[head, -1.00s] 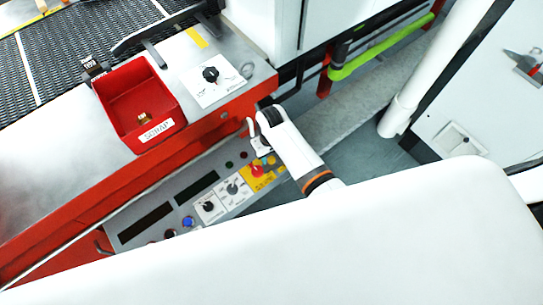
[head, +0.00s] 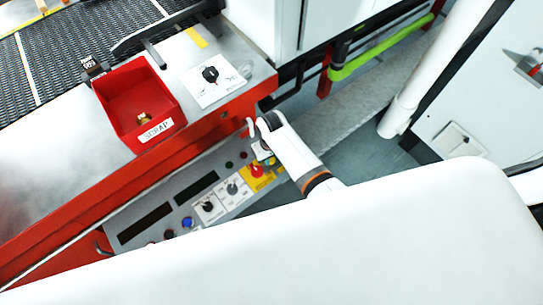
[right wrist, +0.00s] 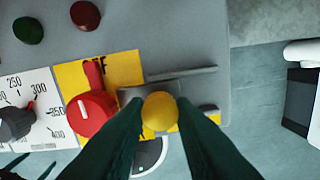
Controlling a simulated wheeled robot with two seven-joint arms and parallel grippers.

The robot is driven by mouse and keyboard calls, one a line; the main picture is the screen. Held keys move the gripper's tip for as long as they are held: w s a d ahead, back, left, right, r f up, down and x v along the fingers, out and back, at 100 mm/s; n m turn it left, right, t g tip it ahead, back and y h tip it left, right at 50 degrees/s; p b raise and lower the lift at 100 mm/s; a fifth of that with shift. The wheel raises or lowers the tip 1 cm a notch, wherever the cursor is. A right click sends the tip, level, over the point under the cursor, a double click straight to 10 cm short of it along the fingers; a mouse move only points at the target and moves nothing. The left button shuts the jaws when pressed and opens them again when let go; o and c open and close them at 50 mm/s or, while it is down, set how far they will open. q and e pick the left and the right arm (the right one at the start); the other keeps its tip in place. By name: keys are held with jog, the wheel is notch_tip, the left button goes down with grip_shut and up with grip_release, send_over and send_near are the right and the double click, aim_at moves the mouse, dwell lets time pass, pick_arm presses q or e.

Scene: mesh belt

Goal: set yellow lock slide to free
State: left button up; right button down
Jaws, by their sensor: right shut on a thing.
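The yellow lock slide shows as a round yellow knob (right wrist: 160,110) in the right wrist view, on a grey metal bracket beside a red rotary knob (right wrist: 90,112). The red knob sits on a yellow plate (right wrist: 122,68) with partly hidden black letters. My right gripper (right wrist: 160,122) is shut on the yellow knob, its dark fingers on either side. The fingers hide the lower part of the slide. In the head view my right gripper (head: 264,153) is at the right end of the control panel (head: 148,205), next to the red knob (head: 257,170). My left gripper is not in view.
A white-plated dial (right wrist: 18,122) is left of the red knob. Green (right wrist: 28,30) and dark red (right wrist: 85,15) round buttons are above. A red scrap bin (head: 135,100) stands on the machine over the panel. Grey floor (head: 345,150) is open to the right.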

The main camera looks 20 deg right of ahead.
jog(key=d, duration=0.2)
jog(key=w+d, duration=0.1)
jog(key=shift+w+d+p, duration=0.15)
jog(key=shift+d+p, duration=0.2)
jog(key=c, duration=1.6)
grip_release()
jog(key=o, duration=0.4)
jog(key=shift+r, duration=0.1)
jog(key=shift+r, duration=0.35)
notch_tip(320, 180, up, 11)
